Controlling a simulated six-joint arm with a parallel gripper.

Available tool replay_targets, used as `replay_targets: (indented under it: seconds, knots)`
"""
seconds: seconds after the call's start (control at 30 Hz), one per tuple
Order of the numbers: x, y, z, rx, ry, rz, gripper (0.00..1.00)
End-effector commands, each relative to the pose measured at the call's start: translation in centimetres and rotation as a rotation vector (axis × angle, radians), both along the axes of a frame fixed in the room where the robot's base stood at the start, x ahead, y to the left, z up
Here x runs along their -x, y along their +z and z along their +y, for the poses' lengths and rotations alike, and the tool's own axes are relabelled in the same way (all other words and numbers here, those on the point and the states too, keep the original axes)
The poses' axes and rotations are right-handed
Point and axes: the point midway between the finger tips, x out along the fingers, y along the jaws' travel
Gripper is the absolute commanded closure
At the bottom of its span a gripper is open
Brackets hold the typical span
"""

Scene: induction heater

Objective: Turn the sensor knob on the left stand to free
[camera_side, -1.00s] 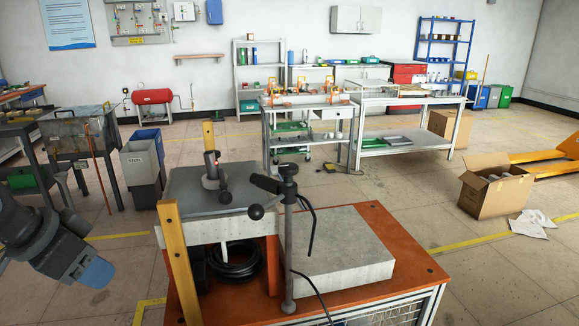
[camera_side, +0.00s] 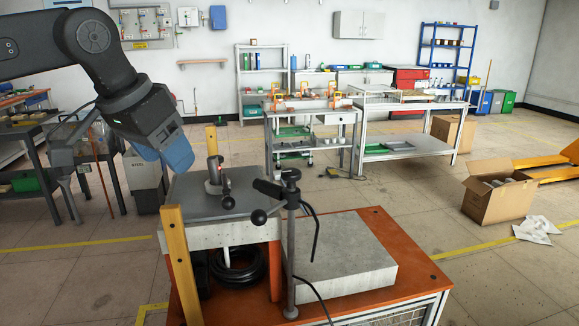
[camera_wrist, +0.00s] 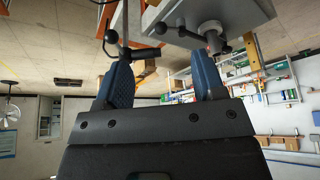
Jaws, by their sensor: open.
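Two stands show. A short grey stand (camera_side: 213,188) rises from the grey plate of the heater, with a dark knob (camera_side: 228,203) on its right and a red light at its head. A taller stand (camera_side: 291,240) is nearer the camera, with a black sensor (camera_side: 268,187) and a round black knob (camera_side: 258,217). I cannot tell which knob positions mean free. My gripper (camera_side: 178,152) is left of the short stand and above the plate's level, touching neither knob. In the wrist view my gripper (camera_wrist: 163,75) has its blue fingers apart, with both stands beyond the fingertips.
A yellow upright (camera_side: 175,255) stands at the plate's near left edge. Black cables hang by the taller stand. A cardboard box (camera_side: 494,205) is on the floor at right.

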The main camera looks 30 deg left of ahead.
Motion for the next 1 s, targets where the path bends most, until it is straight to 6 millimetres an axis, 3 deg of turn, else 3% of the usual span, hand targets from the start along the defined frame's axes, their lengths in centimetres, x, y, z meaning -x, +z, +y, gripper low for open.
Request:
replay_targets:
  seconds: [0.03,0.2,0.43,0.6,0.77,1.0]
  knots:
    - [-1.5,1.1,-1.0,-0.001,-0.005,0.005,0.37]
    - [-5.4,4.2,-4.1,-0.003,-0.001,0.021,0.37]
    - [-9.1,6.4,-8.6,-0.004,0.012,0.038,0.37]
    - [-10.3,6.8,-10.5,-0.002,0.024,0.044,0.37]
    - [-10.6,6.7,-11.0,-0.001,0.029,0.046,0.37]
    - [-11.5,4.4,-10.9,-0.003,0.029,0.048,0.37]
